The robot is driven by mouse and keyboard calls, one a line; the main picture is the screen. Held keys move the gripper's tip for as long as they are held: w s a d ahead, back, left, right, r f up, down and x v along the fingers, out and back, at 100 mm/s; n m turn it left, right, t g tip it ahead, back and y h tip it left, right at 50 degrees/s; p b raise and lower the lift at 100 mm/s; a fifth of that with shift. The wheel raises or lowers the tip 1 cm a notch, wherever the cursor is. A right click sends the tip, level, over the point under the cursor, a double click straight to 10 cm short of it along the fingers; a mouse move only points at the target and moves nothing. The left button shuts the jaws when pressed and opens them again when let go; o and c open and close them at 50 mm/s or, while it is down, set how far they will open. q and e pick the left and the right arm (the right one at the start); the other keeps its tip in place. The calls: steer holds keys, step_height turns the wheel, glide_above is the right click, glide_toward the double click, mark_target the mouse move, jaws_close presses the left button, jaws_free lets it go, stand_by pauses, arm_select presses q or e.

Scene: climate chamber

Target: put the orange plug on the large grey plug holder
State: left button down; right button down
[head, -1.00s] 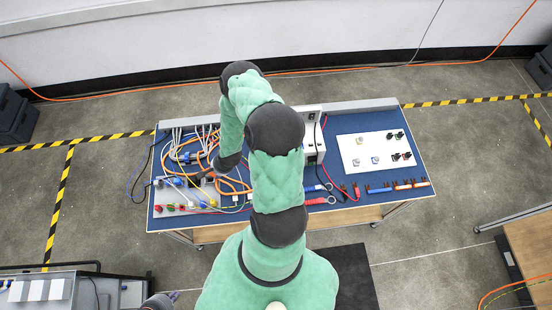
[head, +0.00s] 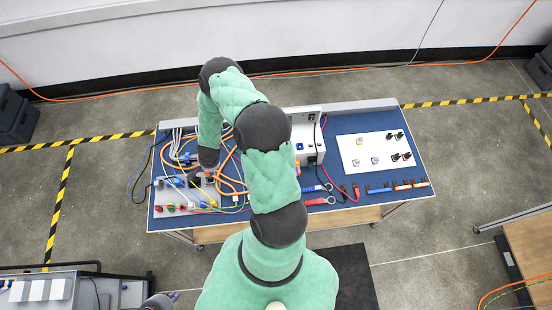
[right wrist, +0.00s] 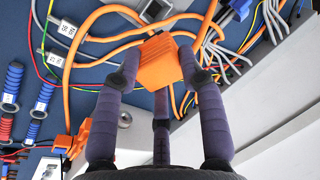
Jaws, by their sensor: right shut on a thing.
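The orange plug (right wrist: 160,62) is held between the dark fingers of my right gripper (right wrist: 160,80) in the right wrist view. An orange cable runs near it. In the head view my right arm reaches over the left part of the blue table, and its gripper is mostly hidden there. A light grey panel with connectors (head: 168,197) lies at the left of the table. I cannot tell which part is the large grey plug holder.
The blue table (head: 345,220) carries orange, grey and yellow cables at its left. A white box (head: 306,125) stands near its middle. A white board (head: 374,152) with small connectors lies at the right. Red and blue tools lie near the front edge.

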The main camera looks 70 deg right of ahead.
steer(key=w+f+n+b, duration=0.1)
steer(key=f, duration=0.1)
steer(key=w+f+n+g+b, duration=0.1)
steer(key=f+b, duration=0.1)
steer(key=f, duration=0.1)
steer(key=w+f+n+g+b, duration=0.1)
steer(key=f+b, duration=0.1)
steer(key=f, duration=0.1)
steer(key=shift+w+a+f+h, duration=0.15)
steer(key=shift+w+a+h, duration=0.05)
steer(key=shift+w+h, duration=0.2)
stand_by(0.7)
stand_by(0.4)
steer(key=shift+g+y+p, duration=0.3)
steer(key=shift+y+p, duration=0.1)
steer(key=shift+p, duration=2.1)
steer(key=shift+f, duration=0.1)
steer(key=shift+w+f+b, duration=0.1)
steer(key=shift+f+b, duration=0.35)
steer(key=shift+f, duration=0.1)
